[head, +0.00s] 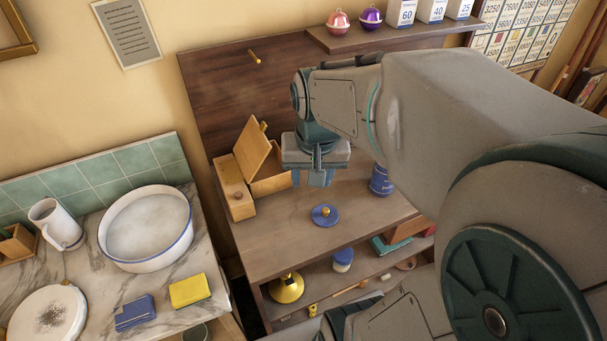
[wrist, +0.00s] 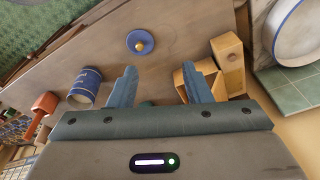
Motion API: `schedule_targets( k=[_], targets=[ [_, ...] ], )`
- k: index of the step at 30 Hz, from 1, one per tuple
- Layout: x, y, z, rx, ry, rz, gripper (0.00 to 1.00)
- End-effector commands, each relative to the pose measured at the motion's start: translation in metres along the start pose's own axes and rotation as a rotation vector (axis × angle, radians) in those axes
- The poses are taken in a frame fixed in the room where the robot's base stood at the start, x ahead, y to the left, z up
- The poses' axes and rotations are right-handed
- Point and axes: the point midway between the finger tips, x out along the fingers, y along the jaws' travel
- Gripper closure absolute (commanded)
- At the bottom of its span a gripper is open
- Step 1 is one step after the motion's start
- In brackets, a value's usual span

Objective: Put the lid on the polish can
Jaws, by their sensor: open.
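The blue lid (head: 325,215) with a small brass knob lies flat on the wooden bench top, knob up; it also shows in the wrist view (wrist: 140,42). The blue polish can (head: 381,181) stands upright on the bench to the right of the lid, partly hidden by my arm in the head view. In the wrist view the can (wrist: 86,86) shows a pale band of lettering. My gripper (head: 315,180) hangs above the bench, behind the lid and left of the can. Its two fingers (wrist: 160,88) are apart with nothing between them.
An open wooden box (head: 254,170) stands on the bench left of my gripper. A lower shelf holds a brass lamp part (head: 286,288) and a blue-lidded jar (head: 342,260). The marble counter (head: 95,285) at left holds a basin. The bench around the lid is clear.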

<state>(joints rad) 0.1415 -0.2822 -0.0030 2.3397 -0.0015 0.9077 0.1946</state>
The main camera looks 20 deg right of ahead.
Motion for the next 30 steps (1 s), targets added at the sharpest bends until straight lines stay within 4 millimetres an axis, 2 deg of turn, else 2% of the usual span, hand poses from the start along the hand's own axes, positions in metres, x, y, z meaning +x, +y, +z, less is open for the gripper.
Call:
schedule_targets(
  k=[1, 6, 12, 17, 27, 30],
  targets=[
    [0.017, 0.006, -0.013, 0.065, -0.032, 0.011, 0.55],
    [0.054, 0.027, -0.048, 0.264, -0.103, 0.042, 0.55],
    [0.084, 0.049, -0.071, 0.415, -0.151, 0.066, 0.55],
    [0.097, 0.056, -0.076, 0.458, -0.164, 0.073, 0.55],
    [0.158, 0.058, -0.065, 0.461, -0.168, 0.074, 0.55],
    [0.169, 0.058, -0.063, 0.46, -0.166, 0.073, 0.55]
  ],
)
